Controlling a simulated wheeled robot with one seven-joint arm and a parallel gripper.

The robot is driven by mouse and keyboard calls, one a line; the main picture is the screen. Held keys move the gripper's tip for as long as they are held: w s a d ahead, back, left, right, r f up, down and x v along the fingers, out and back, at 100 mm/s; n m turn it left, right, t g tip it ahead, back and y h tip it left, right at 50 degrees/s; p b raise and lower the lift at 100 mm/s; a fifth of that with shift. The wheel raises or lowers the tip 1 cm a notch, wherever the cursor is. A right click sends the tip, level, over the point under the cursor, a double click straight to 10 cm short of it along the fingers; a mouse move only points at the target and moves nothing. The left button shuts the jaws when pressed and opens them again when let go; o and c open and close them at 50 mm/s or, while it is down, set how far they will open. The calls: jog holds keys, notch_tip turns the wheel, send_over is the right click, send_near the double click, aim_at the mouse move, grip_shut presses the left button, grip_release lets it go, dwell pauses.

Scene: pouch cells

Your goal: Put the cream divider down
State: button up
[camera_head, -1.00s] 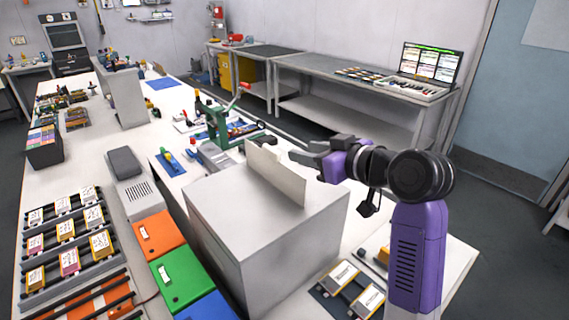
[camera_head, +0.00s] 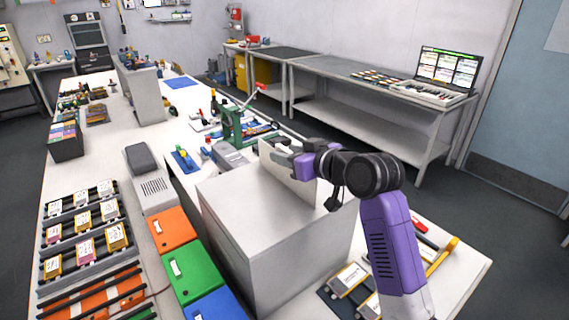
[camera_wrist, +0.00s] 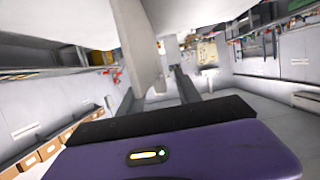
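The cream divider (camera_head: 303,190) is a thin flat panel. It stands upright on edge on top of the large pale grey box (camera_head: 228,205). My gripper (camera_head: 288,152) is at its upper right part and hides some of it. In the wrist view the divider (camera_wrist: 140,45) comes down from the top between two dark, spread fingers of my gripper (camera_wrist: 155,92).
Orange (camera_head: 172,232), green (camera_head: 186,271) and blue bins line the box's left side. A green press (camera_head: 232,125) stands behind it. A rack of pouch cells (camera_head: 85,235) is at left. The box top left of the divider is clear.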

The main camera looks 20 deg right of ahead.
jog(key=shift+x, duration=0.75)
grip_shut()
